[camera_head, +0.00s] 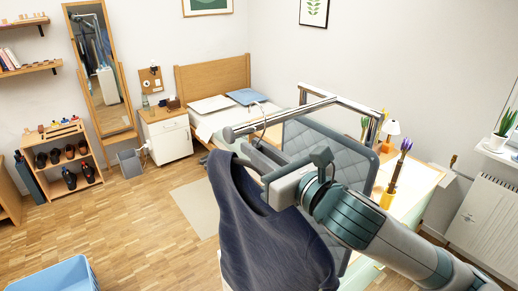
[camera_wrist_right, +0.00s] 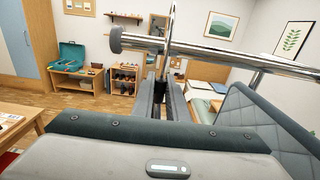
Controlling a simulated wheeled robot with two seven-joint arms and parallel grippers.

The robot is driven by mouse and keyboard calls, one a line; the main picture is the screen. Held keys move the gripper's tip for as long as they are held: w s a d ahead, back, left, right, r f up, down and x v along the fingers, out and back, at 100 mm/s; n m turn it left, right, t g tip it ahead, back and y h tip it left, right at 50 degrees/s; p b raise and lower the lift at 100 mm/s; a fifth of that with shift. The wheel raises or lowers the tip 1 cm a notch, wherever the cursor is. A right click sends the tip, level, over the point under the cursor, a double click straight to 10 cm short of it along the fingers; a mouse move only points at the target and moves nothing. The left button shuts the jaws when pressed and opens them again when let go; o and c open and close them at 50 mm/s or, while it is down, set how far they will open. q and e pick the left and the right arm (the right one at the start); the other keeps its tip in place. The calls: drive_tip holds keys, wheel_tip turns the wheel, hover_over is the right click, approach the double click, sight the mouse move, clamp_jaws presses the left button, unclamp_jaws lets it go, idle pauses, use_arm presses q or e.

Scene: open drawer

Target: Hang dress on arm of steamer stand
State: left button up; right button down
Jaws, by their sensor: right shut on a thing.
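The dark navy dress (camera_head: 262,240) hangs below my right gripper (camera_head: 256,153), beside the steamer stand. My right gripper, also seen in the right wrist view (camera_wrist_right: 160,92), is shut on the dress's hanger. The thin metal hook of the hanger (camera_wrist_right: 171,22) rises from between the fingers. The stand's chrome arm (camera_head: 278,119) has a round end cap at its left end; the arm also crosses the wrist view (camera_wrist_right: 205,51). The hook overlaps the arm in the picture; I cannot tell if it rests over it. My left gripper is not in view.
The stand's grey quilted board (camera_head: 345,155) is close behind my right gripper. A blue bin (camera_head: 55,275) is at lower left. The wooden floor at left is mostly free.

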drive_tip(key=shift+w+f, duration=0.15)
drive_tip(key=shift+w, duration=0.05)
drive_tip(key=shift+w+f+b, duration=0.25)
drive_tip(key=shift+f+b, duration=0.1)
drive_tip(key=shift+f, duration=0.3)
drive_tip(key=shift+s+f+b, duration=0.15)
drive_tip(key=shift+s+b, duration=0.25)
drive_tip(key=shift+s, duration=0.05)
drive_tip(key=shift+s+f, duration=0.1)
drive_tip(key=shift+w+f, duration=0.2)
drive_tip(key=shift+w, duration=0.05)
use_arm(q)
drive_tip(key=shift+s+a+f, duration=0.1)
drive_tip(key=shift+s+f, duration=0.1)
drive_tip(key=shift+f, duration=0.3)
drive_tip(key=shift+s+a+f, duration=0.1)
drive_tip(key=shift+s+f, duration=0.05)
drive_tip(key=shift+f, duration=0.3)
